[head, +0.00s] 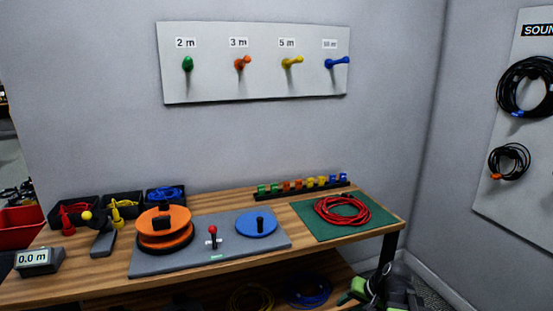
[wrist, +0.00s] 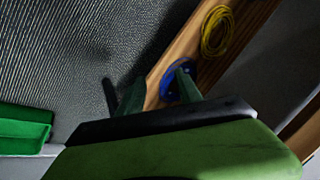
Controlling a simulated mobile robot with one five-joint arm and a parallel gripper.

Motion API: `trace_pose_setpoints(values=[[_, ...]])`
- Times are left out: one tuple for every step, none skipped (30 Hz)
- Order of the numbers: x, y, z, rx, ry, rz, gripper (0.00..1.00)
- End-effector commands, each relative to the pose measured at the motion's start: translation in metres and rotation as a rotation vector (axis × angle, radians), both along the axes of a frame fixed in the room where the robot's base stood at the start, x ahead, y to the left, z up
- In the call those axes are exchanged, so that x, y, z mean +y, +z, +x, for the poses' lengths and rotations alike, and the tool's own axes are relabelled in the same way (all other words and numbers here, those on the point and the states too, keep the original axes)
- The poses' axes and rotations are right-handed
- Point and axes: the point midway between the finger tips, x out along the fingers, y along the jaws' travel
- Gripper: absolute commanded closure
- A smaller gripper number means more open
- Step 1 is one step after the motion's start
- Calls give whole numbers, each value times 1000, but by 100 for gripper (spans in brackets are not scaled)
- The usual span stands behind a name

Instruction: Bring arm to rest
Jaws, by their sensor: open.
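My gripper (wrist: 158,86) shows in the wrist view with its two dark green fingers apart and nothing between them. It points down over the carpet and the wooden lower shelf. In the head view, part of my green and black arm (head: 378,288) is at the bottom right, beside the workbench's right end and below its top. The fingertips are hard to make out there.
The workbench (head: 320,247) holds a red cable coil (head: 342,210) on a green mat (head: 310,233), an orange reel (head: 165,222) and black bins. Blue (wrist: 177,78) and yellow (wrist: 217,32) coils lie on the lower shelf. A green bin (wrist: 22,128) stands left in the wrist view.

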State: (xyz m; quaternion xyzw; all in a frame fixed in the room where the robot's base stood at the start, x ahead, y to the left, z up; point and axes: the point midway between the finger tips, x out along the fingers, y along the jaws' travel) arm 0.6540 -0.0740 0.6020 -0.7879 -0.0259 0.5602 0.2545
Motion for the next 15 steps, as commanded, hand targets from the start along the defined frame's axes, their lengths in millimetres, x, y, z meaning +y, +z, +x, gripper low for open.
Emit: trace_pose_setpoints(values=[[22,-9,-13,56,70,-58,58],[32,-14,-21,92,108,-96,58],[43,-19,-32,137,155,-147,58],[50,-23,-40,169,187,-186,58],[56,-25,-48,198,217,-222,58],[64,-28,-57,236,254,-272,58],[69,-30,-64,262,280,-308,58],[73,-30,-71,288,304,-346,58],[78,-31,-80,321,333,-396,58],[79,-22,-84,337,343,-417,58],[75,-5,-82,333,334,-410,58],[75,7,-81,332,332,-407,58],[74,15,-81,331,331,-407,58],[74,24,-81,332,330,-406,58],[74,35,-81,330,330,-406,58]])
